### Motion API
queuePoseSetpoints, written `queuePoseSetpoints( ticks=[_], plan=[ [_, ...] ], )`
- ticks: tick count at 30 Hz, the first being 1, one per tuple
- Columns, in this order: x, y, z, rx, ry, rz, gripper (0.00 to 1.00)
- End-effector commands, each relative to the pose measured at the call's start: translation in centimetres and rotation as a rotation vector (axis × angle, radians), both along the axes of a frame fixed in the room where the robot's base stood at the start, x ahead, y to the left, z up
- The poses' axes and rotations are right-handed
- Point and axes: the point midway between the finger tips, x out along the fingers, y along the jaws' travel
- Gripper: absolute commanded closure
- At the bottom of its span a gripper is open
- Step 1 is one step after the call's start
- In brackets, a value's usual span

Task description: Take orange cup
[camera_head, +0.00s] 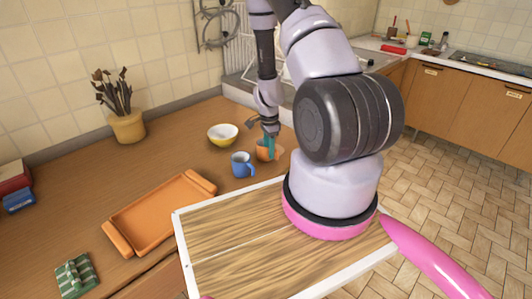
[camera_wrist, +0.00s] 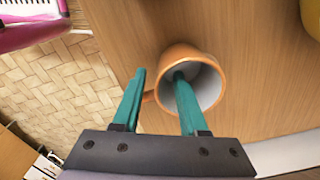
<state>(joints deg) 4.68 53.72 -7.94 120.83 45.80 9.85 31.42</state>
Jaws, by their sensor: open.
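The orange cup (camera_head: 263,152) stands on the wooden counter in the head view, partly hidden behind my gripper (camera_head: 269,140). In the wrist view the orange cup (camera_wrist: 186,55) shows its white inside and rim. My gripper (camera_wrist: 158,92) is open there, with teal fingers. The right fingertip reaches over the cup's opening and appears inside it. The left fingertip is outside, left of the cup, near the handle (camera_wrist: 148,97). The cup's wall lies between the two fingers. I cannot tell whether either finger touches the cup.
A blue mug (camera_head: 241,164) stands close to the left of the orange cup, and a yellow bowl (camera_head: 223,134) is behind it. An orange tray (camera_head: 160,214) lies further left on the counter (camera_head: 185,155). A potted plant (camera_head: 127,126) stands near the wall.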

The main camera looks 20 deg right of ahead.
Motion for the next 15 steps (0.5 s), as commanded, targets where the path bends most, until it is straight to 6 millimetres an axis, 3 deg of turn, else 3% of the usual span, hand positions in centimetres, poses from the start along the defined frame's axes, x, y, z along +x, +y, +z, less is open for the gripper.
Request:
queuePoseSetpoints(
  ticks=[4,12,13,15],
  plan=[
    [-0.1,0.0,-1.9,0.002,0.002,-0.001,0.57],
    [0.0,0.0,-2.3,0.0,-0.001,0.001,0.57],
    [0.0,0.0,-2.3,0.0,-0.001,0.001,0.61],
    [0.0,0.0,-2.3,0.0,0.0,0.001,0.88]
  ],
)
